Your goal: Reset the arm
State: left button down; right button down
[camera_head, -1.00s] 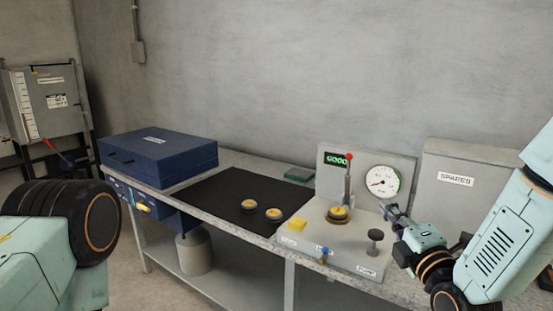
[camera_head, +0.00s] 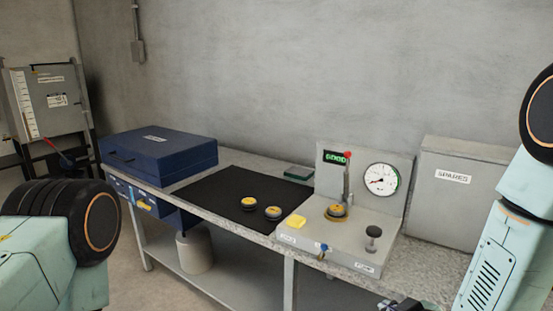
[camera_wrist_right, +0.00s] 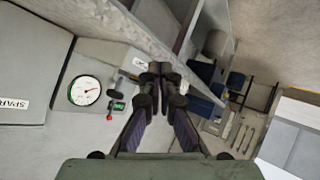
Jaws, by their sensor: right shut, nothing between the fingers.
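My right gripper (camera_head: 392,305) barely shows at the bottom edge of the head view, below the bench front. In the right wrist view its two dark fingers (camera_wrist_right: 157,72) are together with nothing between them. It is apart from the grey test stand (camera_head: 340,238). The stand carries a round gauge (camera_head: 381,180), a red-tipped lever (camera_head: 347,170), a green-lit display reading GOOD and a round part with a yellow top (camera_head: 337,211). A dark knob (camera_head: 373,236) stands at its front right. Of my left arm only a link and wheel-like joint show; its gripper is out of view.
A bucket (camera_head: 195,252) sits on the lower shelf. A grey cabinet (camera_head: 48,100) stands far left.

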jog(key=s+f+m+g, duration=0.2)
jog(key=s+f, duration=0.3)
jog(key=s, duration=0.5)
jog(key=s+f+m+g, duration=0.2)
jog(key=s+f+g, duration=0.3)
jog(key=s, duration=0.6)
jog(key=s+f+m+g+h, duration=0.1)
jog(key=s+f+m+g, duration=0.1)
jog(key=s+f+g, duration=0.2)
jog(key=s+f, duration=0.3)
jog(key=s, duration=0.3)
jog(key=shift+s+m, duration=0.3)
jog(key=shift+s, duration=0.1)
jog(key=shift+s+a, duration=0.1)
jog(key=shift+a, duration=0.05)
